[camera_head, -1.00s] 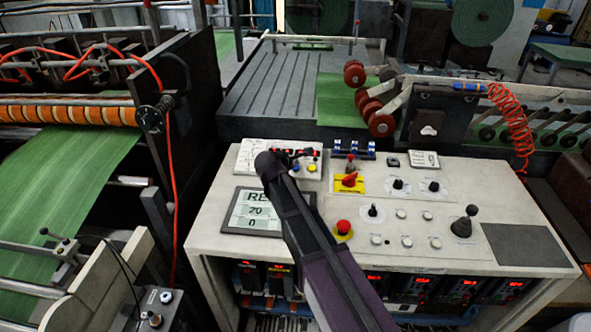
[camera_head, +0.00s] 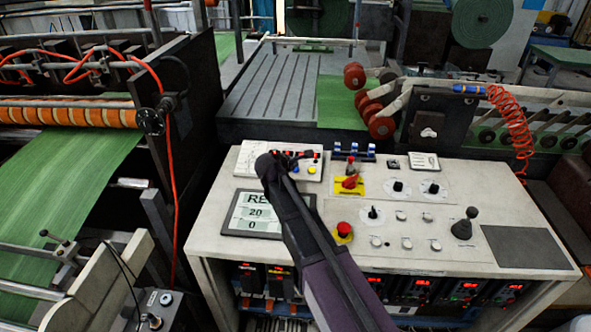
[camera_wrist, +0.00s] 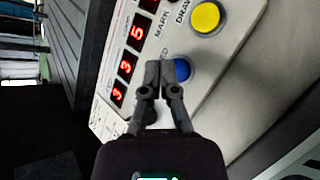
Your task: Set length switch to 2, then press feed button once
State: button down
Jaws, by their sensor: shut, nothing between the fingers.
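My gripper (camera_wrist: 158,68) is shut and empty in the wrist view. Its tips are just beside a blue button (camera_wrist: 182,69), overlapping its edge; I cannot tell whether they touch it. The label by this button is partly covered, with "ED" showing. In the head view my gripper (camera_head: 297,156) is over the small white panel at the console's back left. Several black knobs stand on the console, including one on a round dial (camera_head: 398,186), another dial knob (camera_head: 433,188) and a lower one (camera_head: 373,213). Their labels are too small to read, so I cannot tell which is the length switch.
A yellow button (camera_wrist: 205,17) and red digit displays (camera_wrist: 127,66) are near the blue button. The console (camera_head: 480,190) also bears a screen (camera_head: 255,212), a red switch on yellow (camera_head: 350,185), a red mushroom button (camera_head: 343,229) and a black joystick (camera_head: 464,224).

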aim_at(293, 176)
jog(key=shift+f, duration=0.1)
dwell(0.3)
jog(key=shift+w+f+b, duration=0.1)
jog(key=shift+f+b, duration=0.2)
jog(key=shift+b, duration=0.1)
jog(key=shift+w+f+b, duration=0.1)
jog(key=shift+f+b, duration=0.3)
jog(key=shift+b, duration=0.05)
dwell(0.9)
jog(key=shift+r, duration=0.1)
dwell(0.3)
jog(key=shift+s+r+p, duration=0.2)
jog(key=shift+r+p, duration=0.55)
jog(key=shift+p, duration=0.15)
jog(key=shift+s+r+p, duration=0.2)
jog(key=shift+r+p, duration=0.6)
jog(key=shift+s+r+p, duration=0.15)
jog(key=shift+r+p, duration=0.7)
jog(key=shift+s+r+p, duration=0.2)
jog(key=shift+r+p, duration=0.6)
jog(key=shift+a, duration=0.15)
